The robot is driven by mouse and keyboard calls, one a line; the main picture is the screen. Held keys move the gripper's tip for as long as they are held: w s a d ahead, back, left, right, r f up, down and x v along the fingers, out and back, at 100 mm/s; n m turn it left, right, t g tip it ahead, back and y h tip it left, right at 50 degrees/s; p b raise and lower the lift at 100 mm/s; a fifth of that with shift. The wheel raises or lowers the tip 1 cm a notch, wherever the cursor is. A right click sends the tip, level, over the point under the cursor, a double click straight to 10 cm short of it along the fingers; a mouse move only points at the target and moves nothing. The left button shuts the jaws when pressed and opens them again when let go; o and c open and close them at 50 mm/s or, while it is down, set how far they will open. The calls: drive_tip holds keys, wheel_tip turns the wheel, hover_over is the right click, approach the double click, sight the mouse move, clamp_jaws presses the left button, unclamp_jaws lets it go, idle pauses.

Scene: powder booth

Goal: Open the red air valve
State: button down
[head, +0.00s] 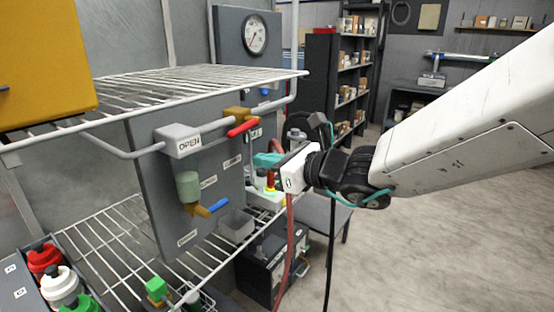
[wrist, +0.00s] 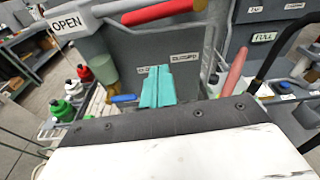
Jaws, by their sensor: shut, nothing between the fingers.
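The red valve handle (head: 243,127) sits on a brass valve body (head: 238,113) in the grey pipe, right of a grey block labelled OPEN (head: 190,142). The handle lies roughly along the pipe. In the wrist view the red handle (wrist: 157,12) crosses the top, with the OPEN label (wrist: 66,23) to its left. My gripper (head: 262,160) has teal fingers, closed together and empty. In the head view it is below and right of the handle, apart from it. In the wrist view the fingers (wrist: 157,88) show below the handle.
A wire shelf (head: 180,85) spans above the valve panel (head: 150,200). A blue handle (head: 218,205) sits lower on the panel. A red hose (head: 289,240) hangs by my wrist. Colored-cap bottles (head: 60,285) stand at lower left. Floor at right is clear.

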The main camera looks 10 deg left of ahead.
drive_tip(key=shift+w+a+r, duration=0.25)
drive_tip(key=shift+a+r, duration=0.3)
drive_tip(key=shift+a, duration=0.15)
drive_tip(key=shift+w+a+r, duration=0.2)
drive_tip(key=shift+a+r, duration=0.3)
drive_tip(key=shift+a, duration=0.15)
drive_tip(key=shift+w+a+r, duration=0.25)
drive_tip(key=shift+a+r, duration=0.3)
drive_tip(key=shift+a, duration=0.15)
drive_tip(key=shift+r, duration=0.1)
drive_tip(key=shift+s+r, duration=0.1)
drive_tip(key=shift+r, duration=0.65)
